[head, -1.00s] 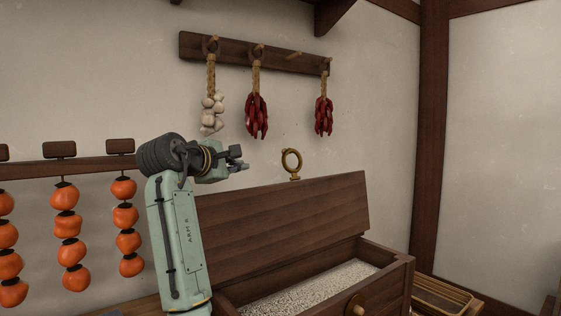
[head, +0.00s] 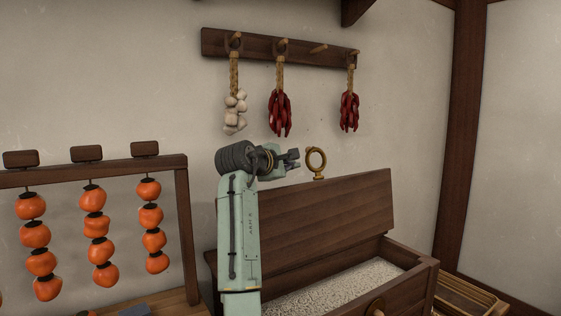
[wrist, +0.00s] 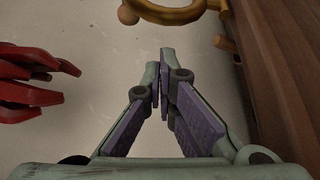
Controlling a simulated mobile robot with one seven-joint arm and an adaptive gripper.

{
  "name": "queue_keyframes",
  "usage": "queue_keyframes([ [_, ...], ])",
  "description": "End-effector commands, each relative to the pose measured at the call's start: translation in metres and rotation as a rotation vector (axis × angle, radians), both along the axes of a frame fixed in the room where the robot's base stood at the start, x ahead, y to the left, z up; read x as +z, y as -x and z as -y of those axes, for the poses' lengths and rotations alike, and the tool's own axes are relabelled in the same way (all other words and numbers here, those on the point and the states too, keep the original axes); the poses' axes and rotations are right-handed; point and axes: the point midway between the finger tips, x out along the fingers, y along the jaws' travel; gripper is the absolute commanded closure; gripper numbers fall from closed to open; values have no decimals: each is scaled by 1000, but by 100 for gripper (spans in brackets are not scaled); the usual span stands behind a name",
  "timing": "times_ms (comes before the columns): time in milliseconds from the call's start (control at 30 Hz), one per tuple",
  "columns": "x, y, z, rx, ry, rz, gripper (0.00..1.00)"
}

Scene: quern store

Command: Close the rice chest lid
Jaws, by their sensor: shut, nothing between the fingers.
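The rice chest (head: 415,285) stands open, with pale rice (head: 345,288) showing inside it. Its wooden lid (head: 340,215) is raised and leans back toward the wall. A brass ring (head: 316,160) stands up from the lid's top edge. My gripper (head: 296,158) is shut and empty, just left of the ring in the head view, with a small gap between them in the picture. In the wrist view my gripper's fingertips (wrist: 160,78) meet, the ring (wrist: 170,12) is at the top, and the lid (wrist: 275,65) runs down the right. My arm hides the chest's left part.
A wall rack (head: 300,47) above holds a garlic string (head: 235,110) and two bunches of red chillies (head: 280,112). Strings of orange persimmons (head: 97,225) hang from a wooden frame at left. A slatted tray (head: 465,295) lies right of the chest.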

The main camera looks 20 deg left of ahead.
Motion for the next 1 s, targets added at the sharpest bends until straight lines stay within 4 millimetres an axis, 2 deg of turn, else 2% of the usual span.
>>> queue_keyframes([
  [200,7,6,13,1,0,0,100],
  [667,6,7,16,0,-9,6,100],
  [833,4,11,25,-4,-68,49,100],
  [1000,4,23,43,-6,-186,135,100],
])
